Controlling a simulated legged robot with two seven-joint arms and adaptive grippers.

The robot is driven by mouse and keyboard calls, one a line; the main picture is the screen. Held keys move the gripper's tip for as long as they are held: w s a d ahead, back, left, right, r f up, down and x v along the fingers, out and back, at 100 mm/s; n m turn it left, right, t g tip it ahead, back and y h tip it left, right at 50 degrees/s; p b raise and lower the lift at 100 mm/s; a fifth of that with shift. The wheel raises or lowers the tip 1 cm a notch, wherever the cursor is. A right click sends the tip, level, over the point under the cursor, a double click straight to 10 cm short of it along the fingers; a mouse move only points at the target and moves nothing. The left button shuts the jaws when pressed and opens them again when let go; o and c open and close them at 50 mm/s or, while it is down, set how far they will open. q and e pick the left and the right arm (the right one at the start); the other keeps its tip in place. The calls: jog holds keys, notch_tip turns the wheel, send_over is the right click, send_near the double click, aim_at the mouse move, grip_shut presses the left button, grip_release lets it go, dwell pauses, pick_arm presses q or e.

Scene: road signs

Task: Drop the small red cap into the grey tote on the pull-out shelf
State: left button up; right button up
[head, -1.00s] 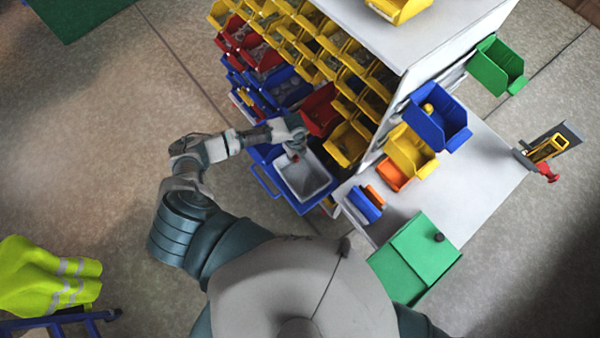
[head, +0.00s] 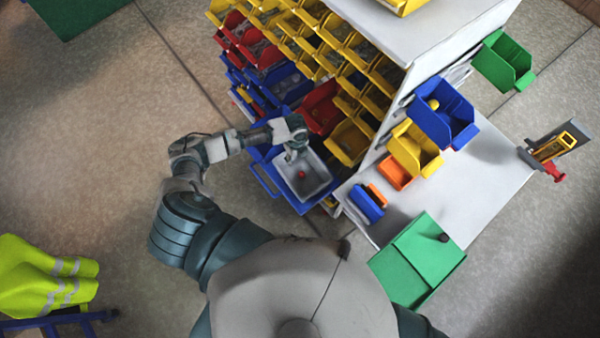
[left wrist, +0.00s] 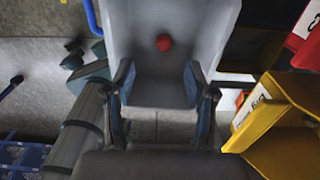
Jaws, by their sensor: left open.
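The small red cap (head: 302,174) is inside the grey tote (head: 319,186), on the blue pull-out shelf (head: 264,180). In the left wrist view the red cap (left wrist: 163,42) shows against the tote's grey inside (left wrist: 130,30). I cannot tell whether it rests on the bottom or is still falling. My left gripper (head: 294,155) is above the tote's far edge, pointing down. In the left wrist view its two fingers (left wrist: 158,85) are spread apart with nothing between them, and the cap is beyond the fingertips. My right gripper is not in view.
A rack of yellow, red and blue bins (head: 300,50) stands right behind the tote. A white table (head: 480,170) with small bins is to the right, a green box (head: 415,260) at its front. Open floor (head: 90,150) lies left.

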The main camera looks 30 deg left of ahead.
pick_arm(q)
jog(key=shift+r, duration=5.7)
jog(key=s+d+f+n+t+h, duration=0.1)
jog(key=s+d+f+n, duration=0.1)
jog(key=s+d+n, duration=0.3)
jog(key=s+d+f+n+t+h, duration=0.1)
jog(key=s+d+f, duration=0.15)
jog(key=d, duration=0.55)
jog(key=s+a+n+t+y, duration=0.15)
jog(key=s+a+n, duration=0.45)
jog(key=s+n, duration=0.8)
notch_tip(320, 180, down, 25)
jog(key=g, duration=0.1)
jog(key=s+a+f, duration=0.2)
jog(key=s+f, duration=0.6)
jog(key=s, duration=0.1)
jog(key=s+a+f+g, duration=0.1)
jog(key=s+f, duration=0.7)
jog(key=s, duration=0.1)
jog(key=shift+a+f+y, duration=0.35)
jog(key=shift+a+f, duration=0.05)
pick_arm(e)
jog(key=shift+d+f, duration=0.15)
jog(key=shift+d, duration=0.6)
